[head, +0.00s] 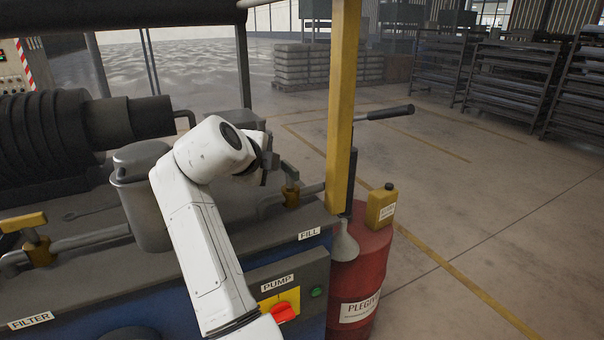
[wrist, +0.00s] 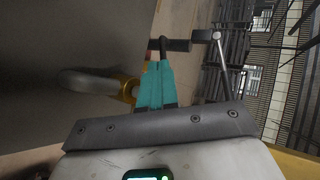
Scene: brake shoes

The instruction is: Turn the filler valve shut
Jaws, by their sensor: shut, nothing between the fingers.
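The filler valve (head: 291,195) is a brass-coloured body on a pipe behind the FILL label (head: 309,233), with a short greyish-brown handle (head: 289,172) on top. My gripper (head: 270,170) is just left of this handle in the head view, partly hidden by my white arm. In the wrist view its teal fingers (wrist: 157,84) are together and hold nothing. A yellow valve body (wrist: 131,89) shows close to the left of the fingers, with a pipe running left from it. A dark bar (wrist: 172,45) lies by the fingertips; whether they touch cannot be told.
A yellow post (head: 343,110) stands just right of the valve. Beyond it are a red drum (head: 362,270), a yellow can (head: 381,208) and a black-gripped lever (head: 390,112). A grey canister (head: 143,195) stands left of my arm. Another yellow-handled valve (head: 38,246) is far left.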

